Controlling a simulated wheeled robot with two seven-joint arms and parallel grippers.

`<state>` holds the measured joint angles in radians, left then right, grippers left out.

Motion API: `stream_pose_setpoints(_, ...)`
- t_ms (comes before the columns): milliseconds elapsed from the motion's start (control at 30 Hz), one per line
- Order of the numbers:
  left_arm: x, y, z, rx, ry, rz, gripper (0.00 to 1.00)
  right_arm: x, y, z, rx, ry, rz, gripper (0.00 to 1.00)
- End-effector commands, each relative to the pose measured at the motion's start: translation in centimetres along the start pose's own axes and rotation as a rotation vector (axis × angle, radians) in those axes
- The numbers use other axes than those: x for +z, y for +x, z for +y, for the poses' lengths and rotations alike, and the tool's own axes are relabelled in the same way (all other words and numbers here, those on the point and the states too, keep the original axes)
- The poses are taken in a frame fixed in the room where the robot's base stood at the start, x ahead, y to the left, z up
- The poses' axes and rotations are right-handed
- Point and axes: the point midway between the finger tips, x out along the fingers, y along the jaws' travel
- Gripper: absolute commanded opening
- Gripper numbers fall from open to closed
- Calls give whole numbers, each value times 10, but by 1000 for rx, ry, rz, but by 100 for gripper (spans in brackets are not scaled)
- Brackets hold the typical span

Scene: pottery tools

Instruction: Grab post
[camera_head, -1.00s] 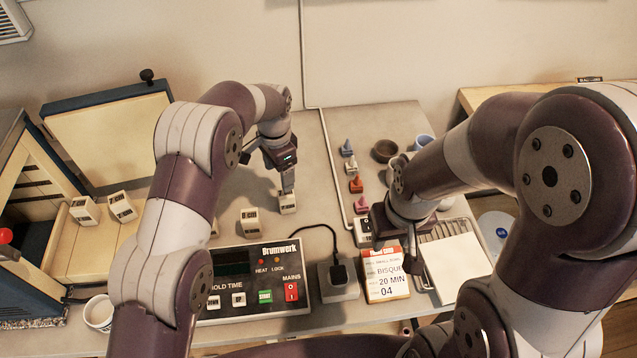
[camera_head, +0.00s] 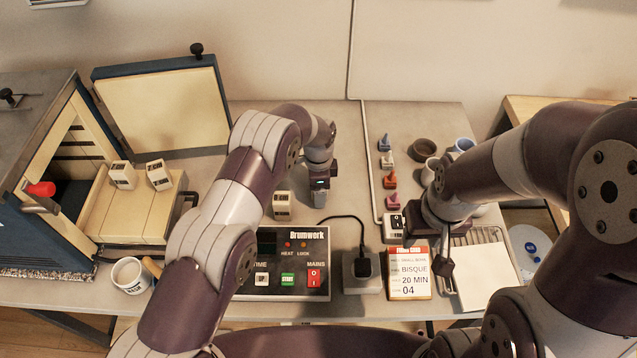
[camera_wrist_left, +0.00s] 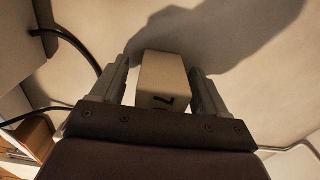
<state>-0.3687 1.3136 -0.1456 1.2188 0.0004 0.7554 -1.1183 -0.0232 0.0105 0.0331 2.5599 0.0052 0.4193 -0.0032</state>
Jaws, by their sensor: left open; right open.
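A small cream post (camera_wrist_left: 163,82) with a dark mark stands between the two fingers of my left gripper (camera_wrist_left: 162,80) in the left wrist view. The fingers are open, one on each side, with a gap visible at least on the right. In the head view my left gripper (camera_head: 319,197) points down at the worktop, and that post is not clearly seen there. Another post (camera_head: 282,206) stands just left of it. Two more posts (camera_head: 122,175) (camera_head: 159,175) are on the cream ledge by the kiln. My right gripper (camera_head: 445,260) is open over the rack at right.
A control box (camera_head: 290,265) and a socket with a black plug (camera_head: 362,270) are in front of my left gripper. A firing card (camera_head: 409,272), small coloured cones (camera_head: 389,179) and a brown bowl (camera_head: 424,149) are to the right. A mug (camera_head: 130,274) stands front left.

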Motion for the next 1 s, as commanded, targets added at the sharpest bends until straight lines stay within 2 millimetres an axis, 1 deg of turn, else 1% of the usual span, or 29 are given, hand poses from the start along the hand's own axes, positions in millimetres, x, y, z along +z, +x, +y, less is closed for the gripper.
stream_pose_setpoints(167,0,2,0,-1,0,1,74,0,1,0,0,0,-1,43)
stream_pose_setpoints(200,0,2,0,-1,0,1,71,0,1,0,0,0,-1,43)
stream_pose_setpoints(267,0,2,0,-1,0,0,52,0,1,0,0,0,-1,43)
stream_pose_setpoints(300,0,2,0,-1,0,1,39,0,1,0,0,0,-1,43)
stream_pose_setpoints(367,0,1,0,-1,0,0,19,0,1,0,0,0,-1,43)
stream_pose_setpoints(400,0,1,0,-1,0,1,12,0,1,0,0,0,-1,43)
stream_pose_setpoints(633,0,0,-1,-2,0,1,12,0,1,0,0,0,-1,43)
stream_pose_setpoints(767,-1,-5,-1,-3,0,1,12,1,5,0,0,0,-1,43)
stream_pose_setpoints(867,-1,-17,-1,-5,0,2,12,2,11,0,0,0,-1,43)
stream_pose_setpoints(967,-1,-36,-2,-6,0,3,12,3,20,0,0,0,-1,43)
stream_pose_setpoints(1000,-6,-43,5,-3,3,2,12,3,22,0,0,0,-1,43)
